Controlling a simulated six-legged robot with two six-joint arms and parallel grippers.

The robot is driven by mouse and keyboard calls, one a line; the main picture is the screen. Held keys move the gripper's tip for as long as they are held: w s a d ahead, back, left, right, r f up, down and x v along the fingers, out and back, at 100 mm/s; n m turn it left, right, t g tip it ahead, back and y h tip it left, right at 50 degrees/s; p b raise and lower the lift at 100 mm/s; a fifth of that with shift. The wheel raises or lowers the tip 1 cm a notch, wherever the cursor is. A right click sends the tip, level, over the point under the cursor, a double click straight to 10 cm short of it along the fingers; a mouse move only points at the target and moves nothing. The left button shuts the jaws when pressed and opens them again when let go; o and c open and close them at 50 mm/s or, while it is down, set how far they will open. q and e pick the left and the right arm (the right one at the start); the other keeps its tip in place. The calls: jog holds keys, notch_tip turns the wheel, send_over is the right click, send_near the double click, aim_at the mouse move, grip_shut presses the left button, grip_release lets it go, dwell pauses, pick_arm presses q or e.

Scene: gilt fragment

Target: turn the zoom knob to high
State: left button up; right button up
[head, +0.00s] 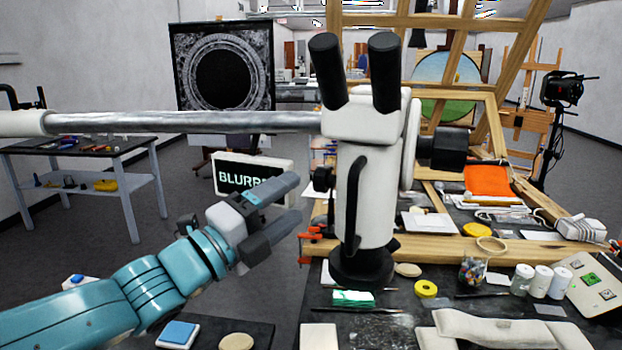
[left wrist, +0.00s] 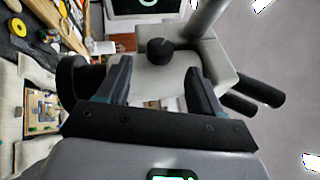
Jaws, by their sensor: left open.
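The white microscope (head: 366,200) stands upright on a black base, with two black eyepieces. A small black knob (head: 322,178) sticks out of its left side. In the left wrist view the round black knob (left wrist: 158,48) sits on the white body, between the lines of my fingers and beyond them. My left gripper (head: 294,199) is open and empty, left of the microscope, with its fingers pointing at the knob side. A gap seems to remain between fingertips and knob. No zoom marking is readable. My right gripper is not in view.
A white-framed screen (head: 235,181) reading "BLURR…" stands behind, partly hidden by my gripper. A metal boom (head: 190,122) runs left from the microscope. Orange clamps (head: 310,237), a yellow tape roll (head: 426,288), a jar (head: 472,270) and white bottles crowd the bench.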

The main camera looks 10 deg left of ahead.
aim_at(314, 188)
pick_arm(q)
jog(key=p+x, duration=0.1)
jog(key=x, duration=0.4)
jog(key=shift+w+d, duration=0.15)
jog(key=shift+w, duration=0.15)
jog(key=c, duration=1)
jog(key=shift+f+b, duration=0.15)
jog(key=shift+b, duration=0.15)
jog(key=shift+c, duration=0.2)
jog(key=shift+w+d+f+m+t+h+b, duration=0.1)
jog(key=shift+w+f+m+t+h+b, duration=0.15)
jog(key=shift+m+h+b, duration=1.4)
jog(key=shift+f+m+t+h+b, duration=0.15)
jog(key=shift+t+h+b, duration=0.35)
jog(key=shift+b, duration=2.25)
jog(key=shift+w+d+f+m+t+h+b, duration=0.15)
jog(key=shift+m+h+b, duration=0.95)
jog(key=shift+b, duration=1.1)
jog(key=shift+a+h, duration=0.1)
jog(key=shift+h, duration=0.15)
jog(key=o, duration=1)
jog(key=shift+r, duration=0.1)
